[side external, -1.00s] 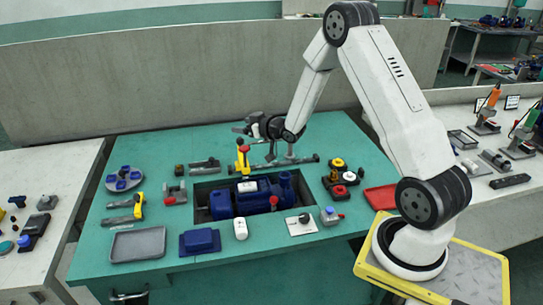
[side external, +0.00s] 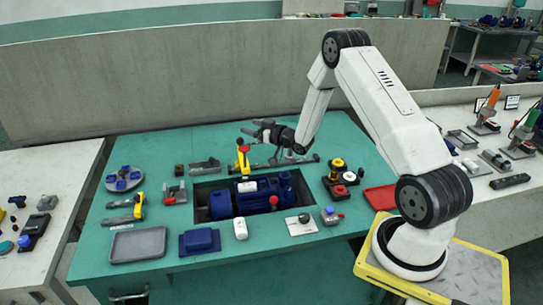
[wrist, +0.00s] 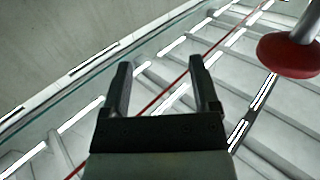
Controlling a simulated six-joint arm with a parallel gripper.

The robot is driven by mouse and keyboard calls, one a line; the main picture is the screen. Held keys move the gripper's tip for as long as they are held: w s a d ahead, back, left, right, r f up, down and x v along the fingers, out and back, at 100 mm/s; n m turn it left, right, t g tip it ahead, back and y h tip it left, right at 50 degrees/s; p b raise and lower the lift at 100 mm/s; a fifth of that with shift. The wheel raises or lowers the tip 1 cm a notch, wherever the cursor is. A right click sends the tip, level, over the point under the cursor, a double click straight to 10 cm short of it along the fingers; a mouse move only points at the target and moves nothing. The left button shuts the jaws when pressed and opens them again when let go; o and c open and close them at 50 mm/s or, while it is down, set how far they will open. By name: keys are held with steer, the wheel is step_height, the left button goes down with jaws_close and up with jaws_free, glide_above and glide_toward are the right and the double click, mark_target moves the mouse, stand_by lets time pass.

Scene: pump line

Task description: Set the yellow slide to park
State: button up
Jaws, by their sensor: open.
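The yellow slide (side external: 243,160) stands upright at the left end of a dark rail, behind the blue pump, in the side external view. It has a red round knob (side external: 242,142) on top. In the wrist view a red knob (wrist: 288,55) shows at the upper right, outside the fingers. My gripper (side external: 247,128) is held nearly level just above and behind the knob, pointing left. In the wrist view my gripper (wrist: 158,75) is open with nothing between its fingers. The two look close, but I cannot tell whether they touch. No park mark is readable.
The rail (side external: 295,162) runs right from the slide under my wrist. The blue pump (side external: 250,195) sits in a recess in front. A yellow-handled tool (side external: 139,206) and a grey tray (side external: 138,244) lie left. A valve block (side external: 338,180) and red tray (side external: 381,198) are right.

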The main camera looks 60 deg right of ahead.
mark_target(243, 141)
step_height(243, 141, down, 6)
steer(key=shift+w+f, duration=0.15)
steer(key=shift+f, duration=0.1)
steer(key=w, duration=0.7)
steer(key=shift+w+r, duration=0.15)
jaws_close()
stand_by(1.5)
